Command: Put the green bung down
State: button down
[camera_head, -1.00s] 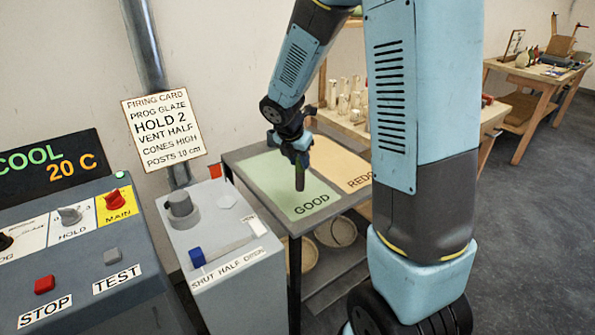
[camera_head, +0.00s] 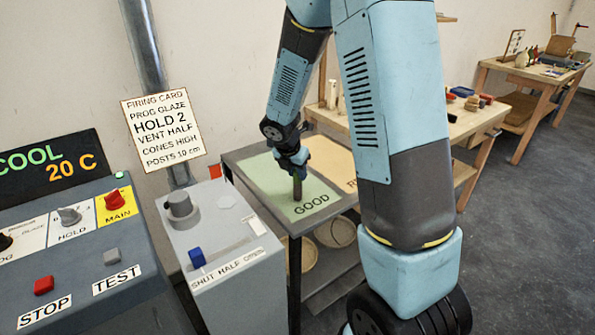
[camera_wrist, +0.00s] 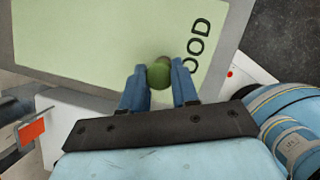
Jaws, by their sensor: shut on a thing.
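My gripper (camera_head: 296,170) is over the green GOOD area (camera_head: 272,176) of the grey table in the head view. In the wrist view my gripper (camera_wrist: 160,80) is shut on the green bung (camera_wrist: 158,74), whose round green end shows between the blue fingers. In the head view the bung (camera_head: 297,189) looks dark and hangs upright below the fingers, beside the word GOOD. Its lower end appears at or just above the green surface; I cannot tell whether it touches.
A grey box with a blue slider (camera_head: 197,257) and a dark knob (camera_head: 180,205) stands left of the table. The control panel with a red STOP button (camera_head: 44,285) is at the far left. The tan area (camera_head: 325,155) beside the green one is partly hidden by my arm.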

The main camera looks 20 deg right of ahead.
jog(key=c, duration=0.8)
grip_release()
jog(key=shift+c, duration=0.2)
jog(key=v, duration=1.2)
jog(key=s+d+r+m+t+y, duration=0.1)
jog(key=s+d+r+m, duration=0.1)
jog(key=s+r+m, duration=0.5)
jog(key=s+d+r+m+t+y, duration=0.1)
jog(key=s+r+m, duration=0.6)
jog(key=s+m, duration=1.1)
jog(key=shift+s+d+r+m+t+y, duration=0.15)
jog(key=shift+d+r+m+t+y, duration=0.2)
jog(key=shift+d+m+y, duration=0.3)
jog(key=shift+a, duration=0.1)
